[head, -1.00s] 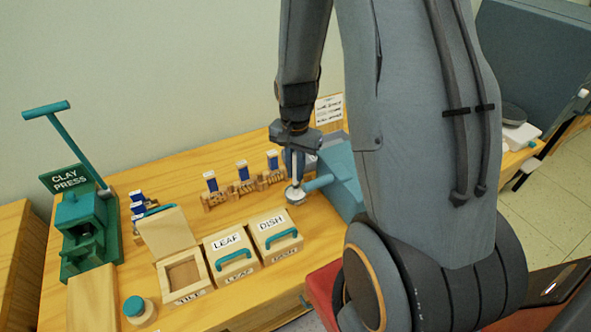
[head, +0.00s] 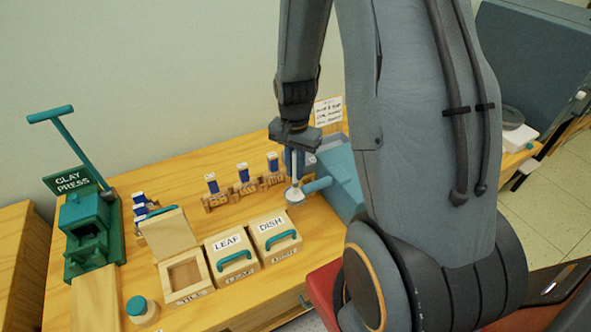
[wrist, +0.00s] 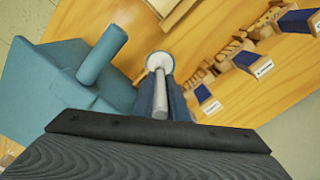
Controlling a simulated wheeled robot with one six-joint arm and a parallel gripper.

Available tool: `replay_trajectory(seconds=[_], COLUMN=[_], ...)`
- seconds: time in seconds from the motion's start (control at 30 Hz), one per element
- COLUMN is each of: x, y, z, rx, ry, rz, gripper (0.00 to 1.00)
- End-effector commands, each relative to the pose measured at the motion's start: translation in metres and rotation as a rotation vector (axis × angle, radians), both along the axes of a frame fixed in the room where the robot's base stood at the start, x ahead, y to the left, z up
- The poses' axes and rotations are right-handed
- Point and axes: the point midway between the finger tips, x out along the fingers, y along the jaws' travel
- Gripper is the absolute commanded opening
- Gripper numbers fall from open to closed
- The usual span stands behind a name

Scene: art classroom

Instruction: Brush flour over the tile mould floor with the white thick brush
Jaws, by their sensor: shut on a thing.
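My gripper (head: 293,160) points down at the back right of the wooden table, shut on the pale shaft of what looks like the white thick brush (wrist: 159,64). Its round white end also shows low under the gripper in the head view (head: 295,195). I cannot tell whether that end touches the table. The tile mould (head: 186,272) is a square wooden frame labelled TILES at the front left, with its lid (head: 166,231) standing open behind it. Its floor looks bare wood in this view. My gripper is well to the right of and behind the mould. I cannot make out any flour.
Closed LEAF (head: 231,259) and DISH (head: 276,239) boxes with teal handles stand right of the mould. A green clay press (head: 88,230) and a teal-lidded jar (head: 139,310) are on the left. Small wooden racks (head: 244,188) line the back. A blue-grey block (head: 338,175) sits close beside my gripper.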

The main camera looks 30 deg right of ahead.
Motion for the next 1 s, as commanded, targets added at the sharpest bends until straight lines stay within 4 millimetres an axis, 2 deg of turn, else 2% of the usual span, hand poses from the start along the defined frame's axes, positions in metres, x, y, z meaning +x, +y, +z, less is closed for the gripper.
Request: replay_trajectory(seconds=[0.67,1.0], x=[0.000,0.001], y=[0.000,0.000], z=[0.052,0.054], rx=[0.000,-0.001], ry=[-0.003,-0.002], rz=[0.000,0.000], gripper=[0.00,0.00])
